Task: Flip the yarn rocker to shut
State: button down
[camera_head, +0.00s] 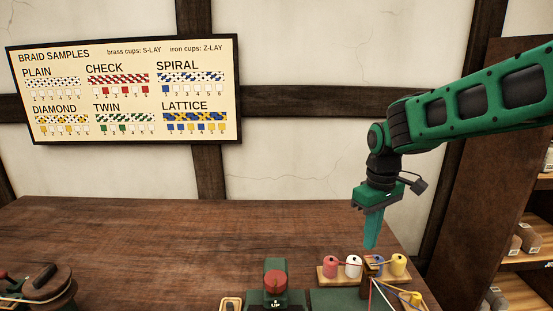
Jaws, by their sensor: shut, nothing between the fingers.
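I cannot make out for certain which part is the yarn rocker. A wooden rack (327,275) holds red (331,265), white (353,266), blue and yellow (398,265) yarn spools at the front right of the table. Strands run from them past a small dark post (366,280). A yellow piece (413,298) lies at the lower right, cut by the frame edge. My gripper (371,243) is shut and empty, pointing down. In the picture its tips are just above the spools, between the white and blue ones; it appears apart from them.
A dark round device (47,285) is at the left. A braid samples board (125,90) hangs on the wall. Shelves (525,255) stand right. The table's (150,235) middle is clear.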

notch_tip(320, 180, up, 8)
dwell(1.3)
jog(key=shift+d, duration=0.1)
